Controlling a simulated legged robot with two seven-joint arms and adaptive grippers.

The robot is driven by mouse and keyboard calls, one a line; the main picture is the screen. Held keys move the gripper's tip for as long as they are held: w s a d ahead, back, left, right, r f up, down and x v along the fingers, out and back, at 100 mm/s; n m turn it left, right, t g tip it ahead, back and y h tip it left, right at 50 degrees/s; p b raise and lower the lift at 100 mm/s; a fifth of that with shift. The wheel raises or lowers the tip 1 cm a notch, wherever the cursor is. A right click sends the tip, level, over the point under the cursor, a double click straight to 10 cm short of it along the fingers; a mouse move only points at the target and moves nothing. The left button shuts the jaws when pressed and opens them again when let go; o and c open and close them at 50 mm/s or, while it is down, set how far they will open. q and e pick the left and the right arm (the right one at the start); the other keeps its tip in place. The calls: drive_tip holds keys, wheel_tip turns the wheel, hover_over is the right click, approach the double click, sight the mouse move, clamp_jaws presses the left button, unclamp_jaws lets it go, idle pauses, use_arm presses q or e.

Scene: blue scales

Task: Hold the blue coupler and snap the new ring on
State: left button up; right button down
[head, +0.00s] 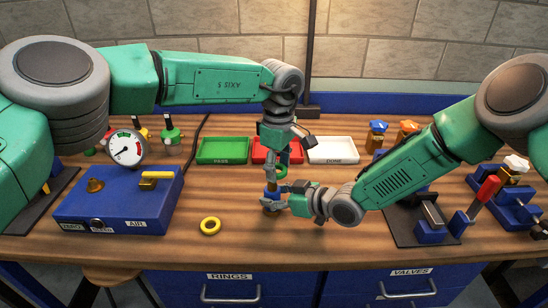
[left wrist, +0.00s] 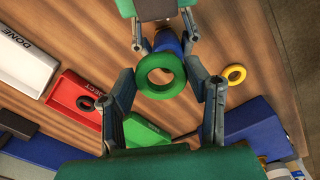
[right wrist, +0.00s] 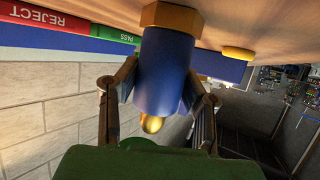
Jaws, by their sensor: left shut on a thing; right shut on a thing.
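The blue coupler (head: 271,197) stands upright near the table's middle. In the right wrist view the coupler (right wrist: 164,75) shows a blue body, a brass hex part at the table end and a rounded brass tip. My right gripper (head: 276,203) is shut on its body from the right. The green ring (left wrist: 160,93) sits between the fingers of my left gripper (left wrist: 162,76), which is shut on it. In the head view the ring (head: 281,173) is just above the coupler. Whether ring and coupler touch is hard to tell.
A yellow ring (head: 210,226) lies on the table, left of the coupler. A blue gauge box (head: 120,205) stands at left. Green (head: 223,150), red and white (head: 332,149) trays are behind; a dark ring (left wrist: 85,103) lies in the red one. Blue fixtures stand at right.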

sight(280, 190)
use_arm(q)
drive_tip(key=shift+d, duration=0.65)
use_arm(e)
drive_tip(key=shift+d, duration=0.6)
use_arm(q)
drive_tip(key=shift+a+f, duration=0.45)
drive_tip(key=shift+a, duration=0.15)
use_arm(e)
drive_tip(key=shift+a, duration=0.55)
use_arm(q)
drive_tip(key=shift+f, duration=0.4)
drive_tip(key=shift+d+f, duration=0.2)
drive_tip(key=shift+f, duration=0.25)
use_arm(e)
drive_tip(key=shift+d, duration=0.2)
use_arm(q)
drive_tip(key=shift+s+d+f, duration=0.1)
drive_tip(key=shift+d+f, duration=0.05)
drive_tip(key=shift+f, duration=0.25)
drive_tip(key=shift+c, duration=1)
use_arm(e)
drive_tip(key=shift+s+d, duration=0.1)
drive_tip(key=shift+d, duration=0.05)
use_arm(q)
drive_tip(key=shift+f, duration=0.6)
drive_tip(key=shift+c, duration=0.6)
use_arm(e)
drive_tip(key=shift+r, duration=0.1)
